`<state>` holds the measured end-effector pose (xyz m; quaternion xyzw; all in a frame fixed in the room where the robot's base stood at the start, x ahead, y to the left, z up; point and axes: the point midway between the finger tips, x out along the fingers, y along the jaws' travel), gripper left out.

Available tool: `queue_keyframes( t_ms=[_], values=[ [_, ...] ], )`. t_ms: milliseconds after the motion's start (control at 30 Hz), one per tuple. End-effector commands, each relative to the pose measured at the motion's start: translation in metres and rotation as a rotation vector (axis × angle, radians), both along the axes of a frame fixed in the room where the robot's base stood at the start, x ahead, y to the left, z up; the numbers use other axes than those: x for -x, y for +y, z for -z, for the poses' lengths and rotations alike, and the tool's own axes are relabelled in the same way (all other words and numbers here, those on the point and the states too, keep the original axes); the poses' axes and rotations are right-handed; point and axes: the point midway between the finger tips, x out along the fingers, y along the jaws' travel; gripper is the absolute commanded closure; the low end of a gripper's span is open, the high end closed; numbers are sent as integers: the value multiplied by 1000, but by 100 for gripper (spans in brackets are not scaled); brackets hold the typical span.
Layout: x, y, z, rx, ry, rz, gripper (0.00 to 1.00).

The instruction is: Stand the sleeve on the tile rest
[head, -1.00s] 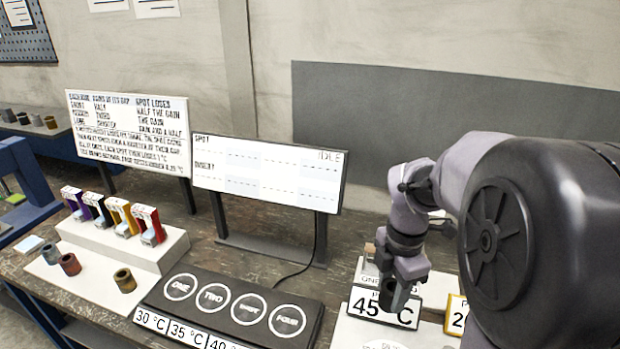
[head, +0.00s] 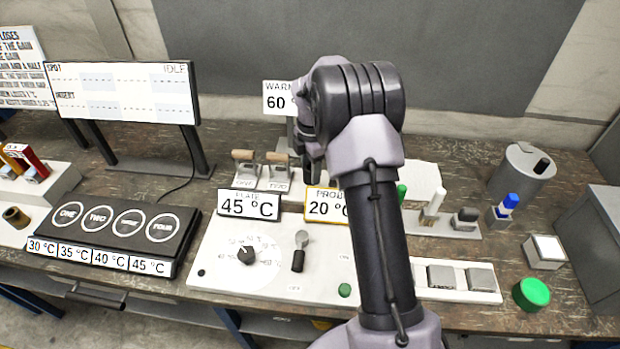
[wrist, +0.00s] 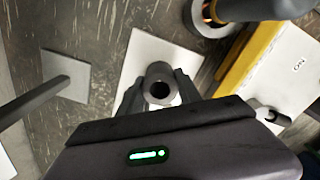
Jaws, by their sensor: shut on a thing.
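My gripper (wrist: 158,98) is shut on a dark grey hollow sleeve (wrist: 160,71), seen from above in the wrist view with its open bore facing the camera. The sleeve is upright or nearly so between the two fingers. A pale square tile (wrist: 142,58) lies below and behind it in the picture. I cannot tell whether the sleeve touches the tile or hangs above it. In the head view my gripper (head: 312,170) is behind the 20 °C sign, partly hidden by my arm. The sleeve and tile are not clearly visible there.
A grey square plate (wrist: 66,78) lies left of the tile. A dark cylinder in a metal ring (wrist: 210,22) and a yellow-edged sign (wrist: 250,55) are close on the right. Wooden-handled switches (head: 243,168) stand left of my gripper in the head view.

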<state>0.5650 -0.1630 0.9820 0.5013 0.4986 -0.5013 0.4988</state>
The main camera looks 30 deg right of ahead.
Motion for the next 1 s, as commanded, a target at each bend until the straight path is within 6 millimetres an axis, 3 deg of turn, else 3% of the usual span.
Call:
queue_keyframes(
  t_ms=[67, 400, 433, 533, 867, 1000],
  values=[
    [0, 0, 17, -1, 0, 1, 100],
    [0, 0, 19, 0, -1, 0, 100],
    [0, 0, 19, 0, -1, 0, 57],
    [0, 0, 19, 0, -1, 0, 38],
    [0, 0, 15, 0, -1, 0, 37],
    [0, 0, -16, 1, -3, -1, 37]
  ],
)
